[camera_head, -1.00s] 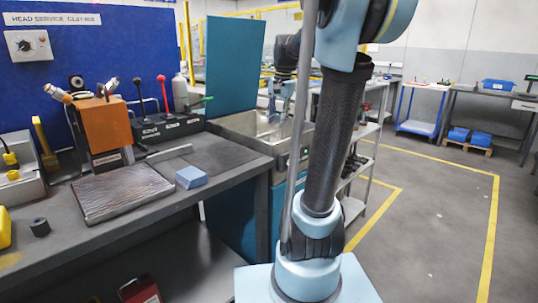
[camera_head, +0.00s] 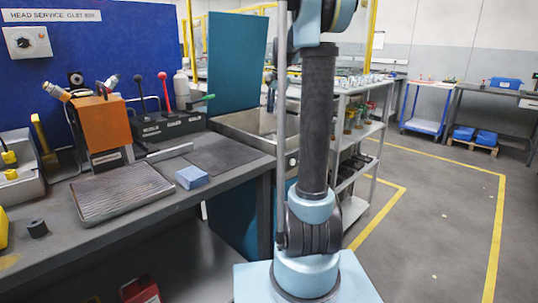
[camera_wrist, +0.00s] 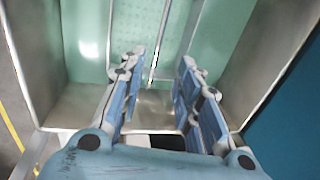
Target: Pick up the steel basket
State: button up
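No contact shows. In the head view the tank (camera_head: 238,124) stands behind the workbench, beside the teal panel. My arm hides most of my gripper and part of the tank there; the basket cannot be made out.
The workbench (camera_head: 130,235) at left holds a ribbed plate (camera_head: 120,190), a blue block (camera_head: 192,177) and an orange device (camera_head: 103,125). A tall teal panel (camera_head: 236,62) stands beside the tank. A shelf rack (camera_head: 357,160) is right of my arm.

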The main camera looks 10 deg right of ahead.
jog(key=f, duration=0.4)
jog(key=w+f, duration=0.1)
jog(key=f, duration=0.3)
jog(key=a+f, duration=0.1)
jog(key=f, duration=0.3)
jog(key=shift+w, duration=0.4)
grip_shut()
